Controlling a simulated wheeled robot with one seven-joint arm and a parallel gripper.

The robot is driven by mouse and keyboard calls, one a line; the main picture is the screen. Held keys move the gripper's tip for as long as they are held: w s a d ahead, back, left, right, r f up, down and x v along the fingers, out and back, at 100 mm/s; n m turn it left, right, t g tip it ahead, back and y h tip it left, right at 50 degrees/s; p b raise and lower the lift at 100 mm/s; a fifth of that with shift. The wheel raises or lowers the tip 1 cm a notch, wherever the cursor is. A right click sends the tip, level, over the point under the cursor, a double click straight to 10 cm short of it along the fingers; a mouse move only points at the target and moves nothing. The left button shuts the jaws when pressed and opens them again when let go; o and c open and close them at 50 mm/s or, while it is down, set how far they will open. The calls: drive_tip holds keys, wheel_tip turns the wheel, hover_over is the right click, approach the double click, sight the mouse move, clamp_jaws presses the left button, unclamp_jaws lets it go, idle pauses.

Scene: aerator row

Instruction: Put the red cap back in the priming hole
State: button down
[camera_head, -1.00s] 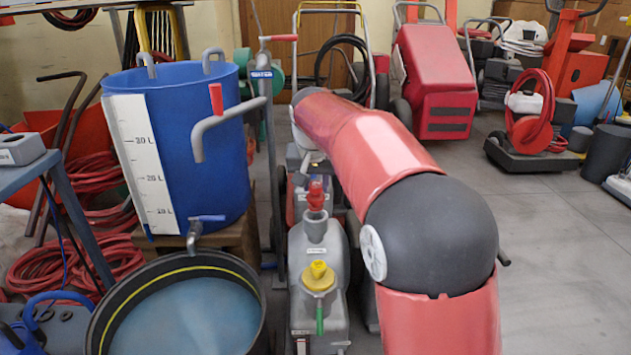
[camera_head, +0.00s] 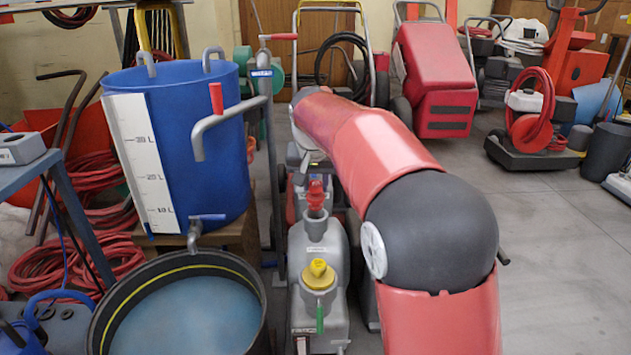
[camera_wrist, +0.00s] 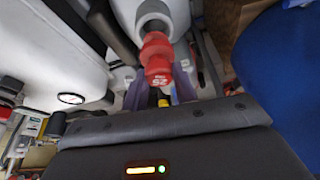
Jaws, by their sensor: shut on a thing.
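The red cap (camera_head: 316,196) stands upright at the top of the grey neck (camera_head: 316,230) on the grey pump body (camera_head: 331,255). In the wrist view the red cap (camera_wrist: 157,55) sits against the end of the grey neck (camera_wrist: 152,18). I cannot tell how deep it is in the hole. My gripper (camera_wrist: 158,82) is shut on the cap, with one dark finger on each side of its lower part in that view. In the head view my red arm reaches past the pump's right side, and the fingers cannot be made out.
A yellow plug (camera_head: 318,272) and a green handle (camera_head: 319,318) are on the pump's near end. A blue tank (camera_head: 215,140) with a tap stands left, above a round black tub (camera_head: 257,335) of water. A vertical grey pipe stands close left of the pump. Open floor (camera_head: 560,260) lies right.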

sight(315, 196)
drive_tip(key=shift+f+b, duration=1.35)
drive_tip(key=shift+f, duration=0.75)
drive_tip(key=c, duration=1)
unclamp_jaws()
drive_tip(key=shift+c, duration=0.2)
drive_tip(key=p+v, duration=0.1)
drive_tip(key=v, duration=0.7)
drive_tip(key=shift+d+p, duration=0.15)
drive_tip(key=shift+p, duration=0.25)
drive_tip(key=s+d+r+p, duration=0.1)
drive_tip(key=s+d+p, duration=0.1)
drive_tip(key=s+d, duration=0.35)
drive_tip(key=s+d+r+n+p, duration=0.1)
drive_tip(key=s+d+p, duration=0.1)
drive_tip(key=s, duration=0.7)
drive_tip(key=s+d+r+p, duration=0.2)
drive_tip(key=s+d, duration=0.2)
drive_tip(key=s, duration=0.3)
drive_tip(key=s+d+f+t+p, duration=0.1)
drive_tip(key=s+f, duration=0.4)
drive_tip(key=s, duration=0.5)
drive_tip(key=shift+s+d+f+y+p, duration=0.15)
drive_tip(key=shift+s+d+y+p, duration=0.05)
drive_tip(key=shift+y+p, duration=0.15)
